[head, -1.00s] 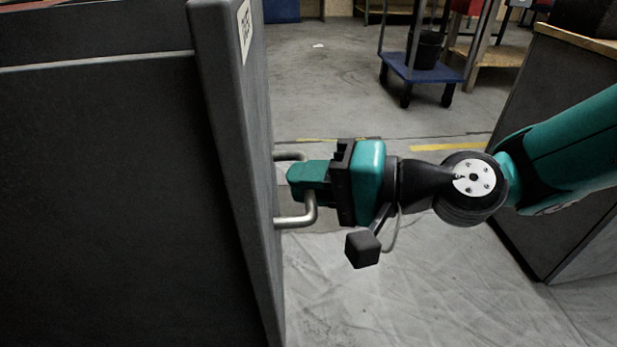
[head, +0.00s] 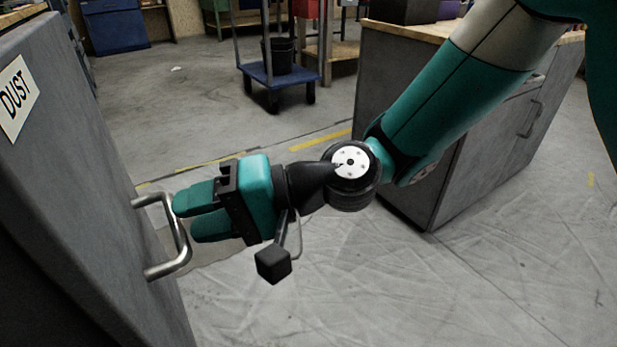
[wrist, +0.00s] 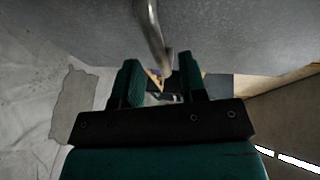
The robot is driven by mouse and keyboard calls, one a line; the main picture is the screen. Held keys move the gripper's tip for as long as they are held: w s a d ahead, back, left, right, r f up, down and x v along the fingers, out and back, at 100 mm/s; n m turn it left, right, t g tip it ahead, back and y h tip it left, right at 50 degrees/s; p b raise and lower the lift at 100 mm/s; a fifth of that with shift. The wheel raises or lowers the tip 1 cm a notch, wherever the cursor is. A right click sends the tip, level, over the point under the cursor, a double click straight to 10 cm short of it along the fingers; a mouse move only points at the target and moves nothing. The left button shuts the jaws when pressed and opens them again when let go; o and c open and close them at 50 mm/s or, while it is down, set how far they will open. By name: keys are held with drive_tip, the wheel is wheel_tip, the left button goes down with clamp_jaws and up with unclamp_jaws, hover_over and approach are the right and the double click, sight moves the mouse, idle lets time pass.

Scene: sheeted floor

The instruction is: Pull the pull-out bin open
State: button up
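The grey front panel (head: 75,150) of the pull-out bin stands at the left of the head view, with a white "DUST" label (head: 18,97) on it. A dark surface shows behind its edge at the lower left; how far out the bin stands cannot be told from this view. Its bent metal handle (head: 180,262) sticks out toward my gripper (head: 184,217). My gripper's green fingers are apart, with their tips at the handle bar. In the wrist view the handle (wrist: 152,30) comes down to between the fingertips. I cannot tell whether they touch it.
A grey cabinet (head: 445,180) with a wooden top stands to the right, behind my arm. A blue trolley (head: 285,80) carrying a black bucket (head: 278,55) stands at the back. The sheeted floor (head: 300,300) between bin and cabinet is clear.

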drive_tip(key=p+v, duration=0.3)
drive_tip(key=v, duration=1.1)
drive_tip(key=shift+d, duration=0.1)
drive_tip(key=s+d+r+n+t+h+p, duration=0.1)
drive_tip(key=s+d+r+n+h+p, duration=0.1)
drive_tip(key=s+d+r+h, duration=0.35)
drive_tip(key=s+d+r+n+t+h+p, duration=0.2)
drive_tip(key=s+d+h+p, duration=0.15)
drive_tip(key=d+h, duration=0.35)
wheel_tip(320, 180, up, 36)
drive_tip(key=p, duration=3.6)
drive_tip(key=shift+d+r+y, duration=0.25)
drive_tip(key=shift+d+y, duration=0.2)
drive_tip(key=shift+a, duration=0.1)
